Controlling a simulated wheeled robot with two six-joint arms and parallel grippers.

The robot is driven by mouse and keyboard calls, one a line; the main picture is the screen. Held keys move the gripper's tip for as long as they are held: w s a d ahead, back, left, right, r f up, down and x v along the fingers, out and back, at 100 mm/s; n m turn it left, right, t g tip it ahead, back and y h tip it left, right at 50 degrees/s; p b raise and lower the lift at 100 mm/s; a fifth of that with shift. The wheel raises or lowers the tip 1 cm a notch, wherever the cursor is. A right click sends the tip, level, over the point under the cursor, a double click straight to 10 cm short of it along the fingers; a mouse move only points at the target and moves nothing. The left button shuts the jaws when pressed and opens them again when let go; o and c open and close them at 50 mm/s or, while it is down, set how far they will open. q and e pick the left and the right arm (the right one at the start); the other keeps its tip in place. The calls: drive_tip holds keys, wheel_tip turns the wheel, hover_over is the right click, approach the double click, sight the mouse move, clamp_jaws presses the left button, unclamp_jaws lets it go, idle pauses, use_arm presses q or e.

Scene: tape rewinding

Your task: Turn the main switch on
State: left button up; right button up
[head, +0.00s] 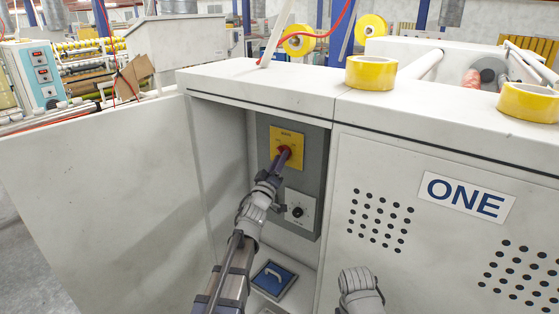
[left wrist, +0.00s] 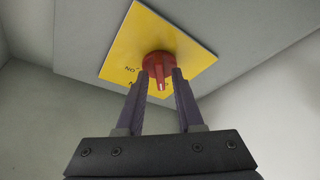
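The main switch is a red rotary knob (head: 284,151) on a yellow plate (head: 287,134), set on a grey panel inside an open cabinet bay. The left wrist view shows the red knob (left wrist: 160,66) with its grip bar, on the yellow plate (left wrist: 190,50). My left gripper (head: 277,163) is at the knob. In the left wrist view its two fingers (left wrist: 162,84) stand on either side of the grip bar, with what looks like a small gap. Part of the plate's lettering is hidden by the fingers. My right gripper's fingers are not visible.
A small black dial (head: 298,212) sits below the knob, and a blue sign (head: 273,279) lies lower in the bay. The open door (head: 100,190) stands to the left. A perforated panel marked ONE (head: 466,197) is on the right. Yellow tape rolls (head: 371,73) lie on top.

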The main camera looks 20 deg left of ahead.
use_arm(q)
clamp_jaws()
idle(0.5)
drive_tip(key=m+g+h, duration=0.1)
drive_tip(key=m+h, duration=0.2)
drive_tip(key=m, duration=0.4)
drive_tip(key=a+m+g+h, duration=0.1)
drive_tip(key=m+h, duration=0.2)
drive_tip(key=m, duration=0.5)
drive_tip(key=m+g+h, duration=0.1)
drive_tip(key=m+h, duration=0.3)
drive_tip(key=m, duration=0.3)
drive_tip(key=shift+w+a+r, duration=0.1)
drive_tip(key=shift+w+a, duration=0.1)
drive_tip(key=shift+w, duration=0.1)
drive_tip(key=shift+m+g, duration=0.4)
drive_tip(key=shift+m, duration=0.1)
